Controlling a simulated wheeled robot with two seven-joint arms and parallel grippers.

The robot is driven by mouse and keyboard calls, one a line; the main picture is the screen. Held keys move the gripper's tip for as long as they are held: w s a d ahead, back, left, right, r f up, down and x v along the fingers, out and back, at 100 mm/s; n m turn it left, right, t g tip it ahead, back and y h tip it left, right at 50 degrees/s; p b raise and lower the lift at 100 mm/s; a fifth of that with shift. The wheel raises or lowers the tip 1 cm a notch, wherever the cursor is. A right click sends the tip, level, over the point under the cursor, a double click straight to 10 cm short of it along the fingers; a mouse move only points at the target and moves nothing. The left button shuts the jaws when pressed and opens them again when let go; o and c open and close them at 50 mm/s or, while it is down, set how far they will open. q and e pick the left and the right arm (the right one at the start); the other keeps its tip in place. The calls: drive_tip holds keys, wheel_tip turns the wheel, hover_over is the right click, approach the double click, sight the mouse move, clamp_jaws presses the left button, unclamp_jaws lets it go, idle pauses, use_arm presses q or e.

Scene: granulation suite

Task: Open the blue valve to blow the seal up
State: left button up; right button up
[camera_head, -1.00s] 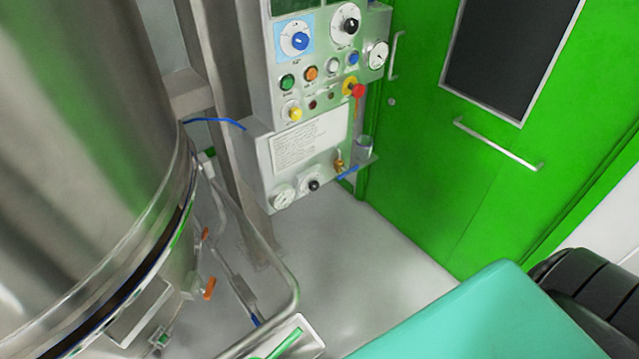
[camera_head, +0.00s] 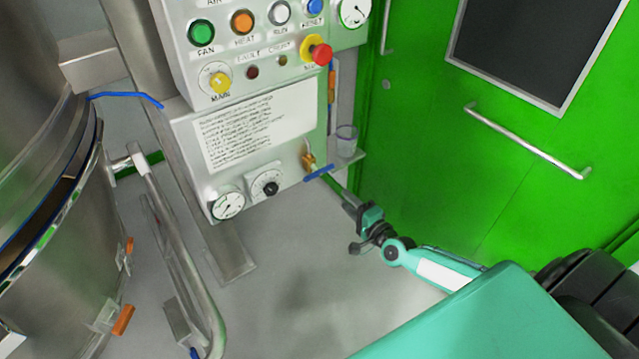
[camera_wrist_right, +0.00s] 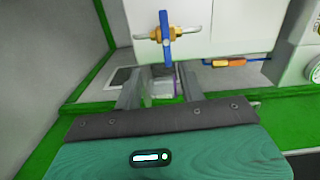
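The blue valve handle (camera_head: 318,173) sits on a brass fitting (camera_head: 309,160) at the lower right of the control panel. The right wrist view shows the blue handle (camera_wrist_right: 166,40) ahead, crossing the brass fitting (camera_wrist_right: 150,35) upright in the picture. My right gripper (camera_head: 347,203) is below and slightly right of the valve in the head view, apart from it. Its two fingers (camera_wrist_right: 160,88) stand apart in the wrist view, with the valve beyond their tips and no contact visible. My left gripper is not in view.
The panel (camera_head: 180,130) carries buttons, gauges and a red emergency knob (camera_head: 322,53). A clear cup (camera_head: 346,140) stands on a small shelf right of the valve. A green door (camera_head: 430,150) is behind. A steel vessel (camera_head: 60,270) with a pipe rail stands at left.

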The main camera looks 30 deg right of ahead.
sight(321, 174)
drive_tip(key=w, duration=0.4)
drive_tip(key=w+a, duration=0.1)
drive_tip(key=w, duration=0.3)
drive_tip(key=w+r, duration=0.1)
drive_tip(key=w, duration=0.3)
drive_tip(key=shift+w+a+b, duration=0.1)
drive_tip(key=shift+a+b, duration=0.25)
drive_tip(key=shift+a, duration=0.05)
drive_tip(key=shift+w+f, duration=0.1)
drive_tip(key=shift+w, duration=0.25)
drive_tip(key=shift+w+a, duration=0.1)
drive_tip(key=shift+w, duration=0.4)
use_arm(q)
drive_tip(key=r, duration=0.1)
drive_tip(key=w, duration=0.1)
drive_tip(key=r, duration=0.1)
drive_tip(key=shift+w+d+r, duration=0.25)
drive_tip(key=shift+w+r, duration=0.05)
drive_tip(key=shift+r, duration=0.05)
use_arm(e)
drive_tip(key=shift+c, duration=0.2)
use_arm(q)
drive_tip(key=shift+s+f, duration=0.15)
use_arm(e)
clamp_jaws()
